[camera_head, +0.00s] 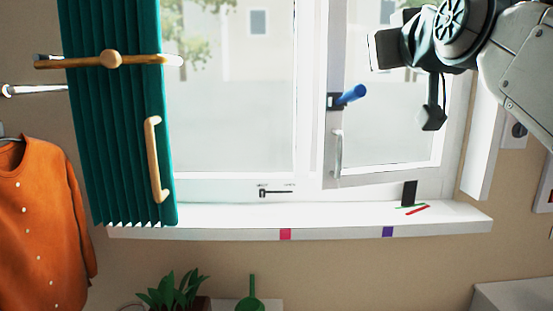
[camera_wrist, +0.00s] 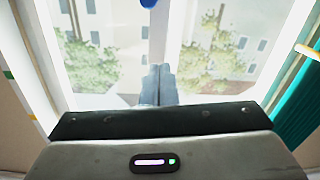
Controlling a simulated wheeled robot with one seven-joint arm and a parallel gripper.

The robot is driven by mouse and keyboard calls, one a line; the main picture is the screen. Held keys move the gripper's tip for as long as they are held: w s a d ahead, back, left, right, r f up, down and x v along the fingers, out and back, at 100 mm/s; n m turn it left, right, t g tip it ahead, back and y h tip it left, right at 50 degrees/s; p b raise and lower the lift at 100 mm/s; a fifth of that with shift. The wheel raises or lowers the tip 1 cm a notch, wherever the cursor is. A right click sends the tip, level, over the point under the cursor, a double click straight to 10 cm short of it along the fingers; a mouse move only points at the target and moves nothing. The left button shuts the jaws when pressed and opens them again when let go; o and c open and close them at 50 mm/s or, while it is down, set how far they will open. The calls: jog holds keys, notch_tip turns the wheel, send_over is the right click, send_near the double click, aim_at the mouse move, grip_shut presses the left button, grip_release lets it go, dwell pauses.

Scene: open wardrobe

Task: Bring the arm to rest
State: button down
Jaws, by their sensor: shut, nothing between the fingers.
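My arm (camera_head: 515,60) reaches in from the upper right of the head view, in front of the right side of a window. Its dark wrist end is raised well above the white sill; the fingers cannot be made out there. In the wrist view my gripper (camera_wrist: 157,85) points toward the window glass, with its two grey fingertips together and nothing between them. No object is held. A blue window handle (camera_head: 352,95) sits left of my wrist in the head view, apart from it; a bit of blue (camera_wrist: 148,3) shows at the top of the wrist view.
The right window sash (camera_head: 334,160) stands slightly ajar. A gathered teal curtain (camera_head: 110,130) with wooden handles hangs at the left. An orange shirt (camera_head: 40,225) hangs beyond it. The sill (camera_head: 230,215) carries a small dark upright piece (camera_head: 409,193). A plant (camera_head: 172,290) stands below.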

notch_tip(320, 180, down, 21)
jog(key=s+a+m+g+p, duration=0.1)
jog(key=s+a+g+p, duration=0.1)
jog(key=g+p, duration=0.6)
jog(key=s+f+m+g+h+p, duration=0.1)
jog(key=s+f+g+p, duration=0.4)
jog(key=s+f, duration=0.9)
notch_tip(320, 180, down, 3)
jog(key=shift+r+m+g, duration=0.15)
jog(key=shift+m+g, duration=0.15)
jog(key=shift+g, duration=0.6)
